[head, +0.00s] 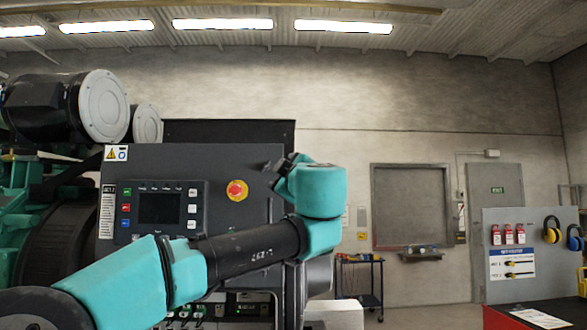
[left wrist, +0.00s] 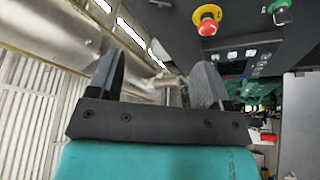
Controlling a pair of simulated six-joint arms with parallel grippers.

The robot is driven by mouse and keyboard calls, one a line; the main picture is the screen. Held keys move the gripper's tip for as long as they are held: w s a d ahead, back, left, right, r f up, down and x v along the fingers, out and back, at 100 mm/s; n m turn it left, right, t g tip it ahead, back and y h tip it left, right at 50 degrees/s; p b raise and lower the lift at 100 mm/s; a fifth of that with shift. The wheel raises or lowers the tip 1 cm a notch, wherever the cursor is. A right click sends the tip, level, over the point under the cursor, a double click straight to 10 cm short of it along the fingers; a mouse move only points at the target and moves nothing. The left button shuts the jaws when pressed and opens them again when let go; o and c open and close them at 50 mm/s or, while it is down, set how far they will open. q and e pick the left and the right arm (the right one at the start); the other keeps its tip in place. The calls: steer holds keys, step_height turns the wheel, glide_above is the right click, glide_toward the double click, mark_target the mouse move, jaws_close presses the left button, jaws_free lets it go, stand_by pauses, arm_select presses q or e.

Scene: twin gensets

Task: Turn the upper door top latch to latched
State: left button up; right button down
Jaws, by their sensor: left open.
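The upper door is the dark grey control panel (head: 222,165) with a screen and a red emergency stop on a yellow ring (head: 237,190). My left gripper (head: 281,165) is at the door's upper right edge in the head view. In the left wrist view its two fingers (left wrist: 157,75) are apart with nothing seen held between them. The emergency stop (left wrist: 207,20) shows above the right finger there. A small dark piece at the door edge (left wrist: 161,3) is cut by the frame top; I cannot tell if it is the top latch. The latch is not clearly seen in the head view. My right gripper is not in view.
A green-and-black engine (head: 50,190) stands left of the panel. A trolley (head: 360,285) stands behind to the right. A red bench (head: 530,315) and a board with ear defenders (head: 520,240) are at far right. Open floor lies between.

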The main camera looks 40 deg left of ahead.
mark_target(266, 166)
arm_select(q)
steer(key=shift+a, duration=0.1)
steer(key=shift+a, duration=0.1)
steer(key=x, duration=1.7)
steer(key=shift+w, duration=0.15)
steer(key=shift+c, duration=0.3)
steer(key=c, duration=0.9)
steer(key=shift+o, duration=0.2)
